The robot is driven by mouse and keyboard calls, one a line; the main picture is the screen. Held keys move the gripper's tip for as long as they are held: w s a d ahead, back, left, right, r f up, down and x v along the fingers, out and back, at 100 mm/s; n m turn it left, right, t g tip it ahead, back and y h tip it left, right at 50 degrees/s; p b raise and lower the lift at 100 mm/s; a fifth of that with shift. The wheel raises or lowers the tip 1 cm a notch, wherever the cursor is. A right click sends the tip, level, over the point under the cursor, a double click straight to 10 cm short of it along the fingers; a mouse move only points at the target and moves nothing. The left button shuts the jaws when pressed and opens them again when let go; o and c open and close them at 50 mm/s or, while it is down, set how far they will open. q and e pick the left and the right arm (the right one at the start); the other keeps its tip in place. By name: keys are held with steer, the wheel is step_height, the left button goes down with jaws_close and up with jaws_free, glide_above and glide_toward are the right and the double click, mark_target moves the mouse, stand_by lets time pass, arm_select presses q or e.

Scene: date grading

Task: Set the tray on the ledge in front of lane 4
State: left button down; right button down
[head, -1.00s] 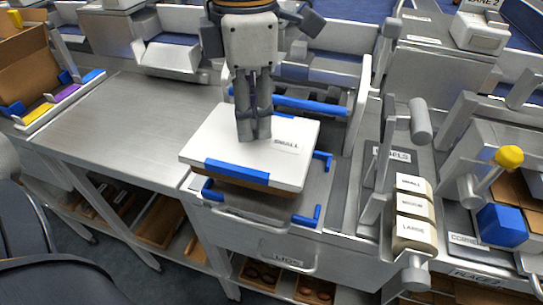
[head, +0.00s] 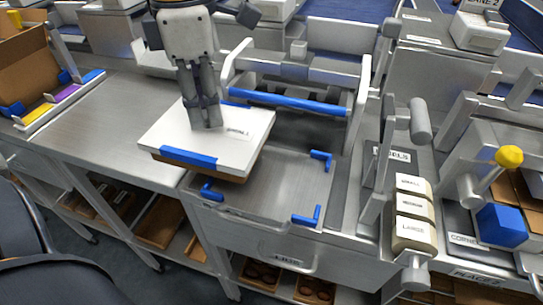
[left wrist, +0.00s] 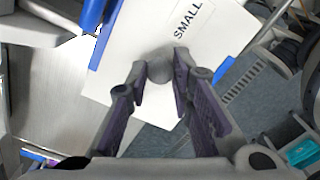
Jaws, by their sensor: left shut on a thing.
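The tray (head: 180,140) wears a white lid with blue edge clips and a label reading SMALL; its brown side shows below the lid. My left gripper (head: 208,124) is shut on the tray's lid at the middle, from above. In the left wrist view my left gripper (left wrist: 160,82) closes around a grey round knob (left wrist: 160,66) on the lid. The tray is over the left edge of a metal bed with blue corner stops (head: 265,190). No lane 4 sign or its ledge can be made out. My right gripper is not in view.
A bare metal table (head: 110,120) lies to the left, with a box of coloured pieces (head: 50,100) beyond it. A blue-barred frame (head: 290,101) stands behind the bed. Label rolls (head: 412,232) and a blue block (head: 502,225) are at the right.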

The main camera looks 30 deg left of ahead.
arm_select(q)
steer(key=s+a, duration=0.2)
steer(key=a, duration=0.8)
steer(key=shift+w, duration=0.1)
stand_by(0.3)
